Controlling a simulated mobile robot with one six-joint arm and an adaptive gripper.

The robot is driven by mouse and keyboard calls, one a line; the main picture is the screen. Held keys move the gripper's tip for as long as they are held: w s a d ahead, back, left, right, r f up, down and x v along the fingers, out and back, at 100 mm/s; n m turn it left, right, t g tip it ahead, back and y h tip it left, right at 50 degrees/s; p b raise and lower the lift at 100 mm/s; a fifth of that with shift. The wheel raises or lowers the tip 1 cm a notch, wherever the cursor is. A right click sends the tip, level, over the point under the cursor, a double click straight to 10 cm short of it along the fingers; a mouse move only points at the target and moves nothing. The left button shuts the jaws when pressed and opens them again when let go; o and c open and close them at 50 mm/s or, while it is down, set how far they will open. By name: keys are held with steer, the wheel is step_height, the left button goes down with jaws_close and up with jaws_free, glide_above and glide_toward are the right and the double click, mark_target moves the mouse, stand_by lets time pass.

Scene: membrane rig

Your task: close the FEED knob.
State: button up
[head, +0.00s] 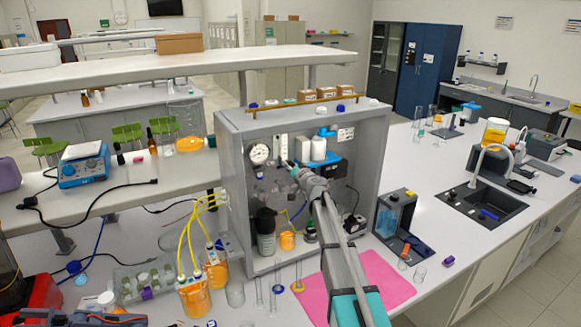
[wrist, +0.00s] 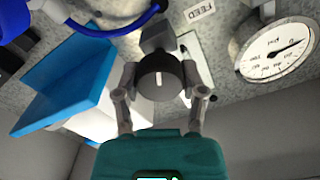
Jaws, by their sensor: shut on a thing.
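The FEED knob (wrist: 160,78) is a dark round knob with a white line on its face, in the middle of the wrist view. The line points roughly up and down in that picture. My gripper (wrist: 160,95) is shut on the knob, one finger on each side of it. The FEED label (wrist: 199,11) is just above and right of the knob. In the head view my gripper (head: 296,172) reaches into the grey rig box (head: 232,190), and my arm hides the knob there.
A round pressure gauge (wrist: 275,52) sits right of the knob; it also shows in the head view (head: 259,153). A blue part (wrist: 65,88) and a blue tube (wrist: 95,28) are on the left. A pink mat (head: 385,285) lies before the box.

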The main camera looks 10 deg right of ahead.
steer(key=m, duration=0.7)
steer(key=shift+w+d, duration=0.1)
steer(key=m, duration=0.4)
steer(key=shift+f, duration=0.1)
steer(key=m, duration=0.4)
steer(key=shift+f+m, duration=0.1)
steer(key=shift+m, duration=0.2)
steer(key=m, duration=0.3)
steer(key=shift+m, duration=0.3)
steer(key=m, duration=0.4)
steer(key=shift+f+m+b, duration=0.1)
steer(key=shift+m+b, duration=0.2)
steer(key=m, duration=0.3)
steer(key=shift+m, duration=2)
